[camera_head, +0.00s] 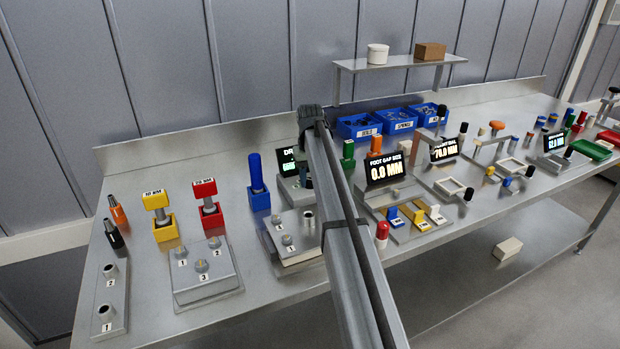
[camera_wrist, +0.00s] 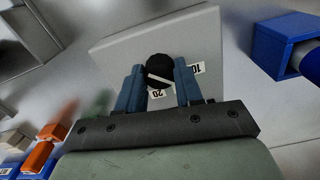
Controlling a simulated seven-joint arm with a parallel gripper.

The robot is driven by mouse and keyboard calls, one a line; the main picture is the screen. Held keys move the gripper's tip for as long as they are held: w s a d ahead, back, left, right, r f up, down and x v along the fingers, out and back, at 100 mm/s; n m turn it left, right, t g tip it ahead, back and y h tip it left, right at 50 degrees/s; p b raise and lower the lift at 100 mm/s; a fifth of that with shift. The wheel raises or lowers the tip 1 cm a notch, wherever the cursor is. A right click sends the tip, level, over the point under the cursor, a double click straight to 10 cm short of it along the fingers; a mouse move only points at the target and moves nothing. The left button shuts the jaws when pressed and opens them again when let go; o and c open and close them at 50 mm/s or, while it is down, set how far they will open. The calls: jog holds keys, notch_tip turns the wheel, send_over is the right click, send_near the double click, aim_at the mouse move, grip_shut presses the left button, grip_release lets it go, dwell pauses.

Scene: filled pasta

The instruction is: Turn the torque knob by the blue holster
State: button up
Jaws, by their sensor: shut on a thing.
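The torque knob (camera_wrist: 158,66) is a round black knob with a white pointer line, in the wrist view. It sits on a light grey block (camera_wrist: 120,45) beside labels reading 10 and 20. My gripper (camera_wrist: 158,72) has its two blue fingers on either side of the knob, shut on it. The pointer line slants between the two labels. The blue holster (camera_head: 259,201), with a blue-handled tool (camera_head: 256,170) in it, stands left of my arm in the head view. The holster also shows at the wrist view's upper right (camera_wrist: 277,45).
A dark display (camera_head: 287,161) stands behind the grey block, partly covered by my arm. Left of the holster are red (camera_head: 212,221) and yellow (camera_head: 166,230) holsters with tools. Blue bins (camera_head: 358,127) line the back. A gap-size display (camera_head: 386,169) stands to the right.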

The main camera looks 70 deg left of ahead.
aim_at(310, 179)
jog(key=shift+n, duration=1.7)
jog(key=o, duration=1)
jog(key=shift+o, duration=0.2)
notch_tip(310, 179, up, 14)
jog(key=shift+f, duration=0.1)
